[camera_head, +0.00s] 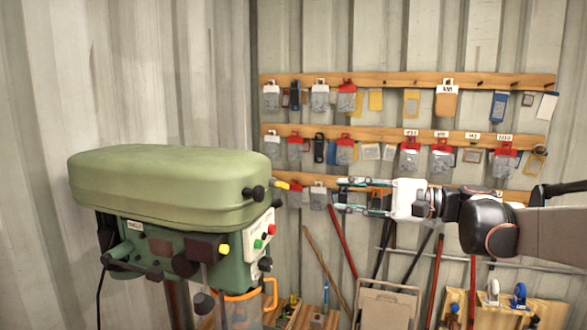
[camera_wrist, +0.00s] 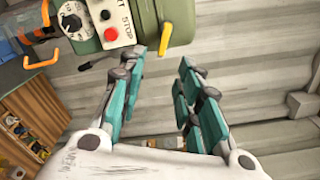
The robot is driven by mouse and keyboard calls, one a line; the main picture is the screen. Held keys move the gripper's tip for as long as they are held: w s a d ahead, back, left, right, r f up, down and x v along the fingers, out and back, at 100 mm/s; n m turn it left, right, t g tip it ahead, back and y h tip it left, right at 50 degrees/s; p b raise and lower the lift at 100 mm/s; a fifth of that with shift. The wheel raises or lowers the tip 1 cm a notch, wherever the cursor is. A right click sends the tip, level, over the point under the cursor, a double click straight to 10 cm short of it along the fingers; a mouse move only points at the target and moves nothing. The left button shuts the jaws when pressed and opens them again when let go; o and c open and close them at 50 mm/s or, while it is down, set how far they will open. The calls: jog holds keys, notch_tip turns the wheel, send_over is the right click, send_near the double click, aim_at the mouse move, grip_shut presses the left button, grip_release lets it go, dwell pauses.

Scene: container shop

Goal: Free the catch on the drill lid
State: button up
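The drill lid (camera_head: 165,185) is a green rounded cover, closed on top of the drill head (camera_head: 235,262) at the left in the head view. A black knob (camera_head: 253,193) is on its right end. Beside it a yellow lever (camera_head: 281,185) sticks out to the right; it looks like the catch. The yellow lever also shows in the wrist view (camera_wrist: 165,39), just beyond the fingertips, against the green casing. My gripper (camera_head: 340,195) is open and empty, with its fingers pointing left at the lever and a gap between them. The wrist view (camera_wrist: 155,68) shows the two teal fingers spread apart.
Below the lid are a control panel (camera_head: 262,236) with red and green buttons and a yellow-tipped knob (camera_head: 222,249). Wooden rails (camera_head: 400,80) with hanging packets line the back wall. Tools and a folded stand (camera_head: 385,305) are below. The space between gripper and drill looks clear.

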aim_at(287, 187)
jog(key=x, duration=0.4)
jog(key=p+x, duration=0.1)
jog(key=x, duration=0.8)
jog(key=shift+w+a+r+p, duration=0.3)
jog(key=shift+p, duration=0.05)
grip_shut()
